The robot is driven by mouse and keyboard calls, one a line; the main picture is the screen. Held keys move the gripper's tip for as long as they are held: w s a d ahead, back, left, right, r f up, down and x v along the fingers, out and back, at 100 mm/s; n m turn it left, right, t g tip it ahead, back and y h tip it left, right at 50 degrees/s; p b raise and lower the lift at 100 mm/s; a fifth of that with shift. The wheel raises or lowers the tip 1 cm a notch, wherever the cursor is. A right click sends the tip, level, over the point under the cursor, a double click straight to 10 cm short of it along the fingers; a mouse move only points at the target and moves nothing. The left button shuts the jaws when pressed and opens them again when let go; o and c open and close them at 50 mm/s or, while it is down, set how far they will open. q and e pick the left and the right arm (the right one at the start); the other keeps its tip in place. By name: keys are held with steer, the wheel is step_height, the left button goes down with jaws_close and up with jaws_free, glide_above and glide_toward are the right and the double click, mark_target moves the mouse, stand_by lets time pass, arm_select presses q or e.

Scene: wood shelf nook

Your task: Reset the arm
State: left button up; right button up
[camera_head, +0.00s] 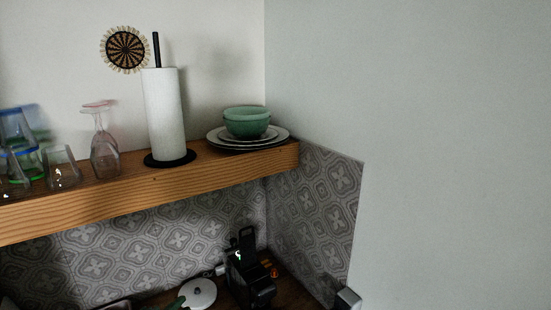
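Neither of my grippers shows in the head view, and I see no arm that I can be sure of. The view takes in a wooden shelf (150,190) on the left. On it, a white paper towel roll (164,115) stands upright on a black holder. A stack of plates (222,141) with green bowls (247,122) on top sits at the shelf's right end.
Several glasses (61,168) stand at the shelf's left. Below, a black object (250,278) and a round white object (198,294) sit on a dark counter. A small grey object (348,299) shows at the bottom edge. A bare wall (430,150) fills the right.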

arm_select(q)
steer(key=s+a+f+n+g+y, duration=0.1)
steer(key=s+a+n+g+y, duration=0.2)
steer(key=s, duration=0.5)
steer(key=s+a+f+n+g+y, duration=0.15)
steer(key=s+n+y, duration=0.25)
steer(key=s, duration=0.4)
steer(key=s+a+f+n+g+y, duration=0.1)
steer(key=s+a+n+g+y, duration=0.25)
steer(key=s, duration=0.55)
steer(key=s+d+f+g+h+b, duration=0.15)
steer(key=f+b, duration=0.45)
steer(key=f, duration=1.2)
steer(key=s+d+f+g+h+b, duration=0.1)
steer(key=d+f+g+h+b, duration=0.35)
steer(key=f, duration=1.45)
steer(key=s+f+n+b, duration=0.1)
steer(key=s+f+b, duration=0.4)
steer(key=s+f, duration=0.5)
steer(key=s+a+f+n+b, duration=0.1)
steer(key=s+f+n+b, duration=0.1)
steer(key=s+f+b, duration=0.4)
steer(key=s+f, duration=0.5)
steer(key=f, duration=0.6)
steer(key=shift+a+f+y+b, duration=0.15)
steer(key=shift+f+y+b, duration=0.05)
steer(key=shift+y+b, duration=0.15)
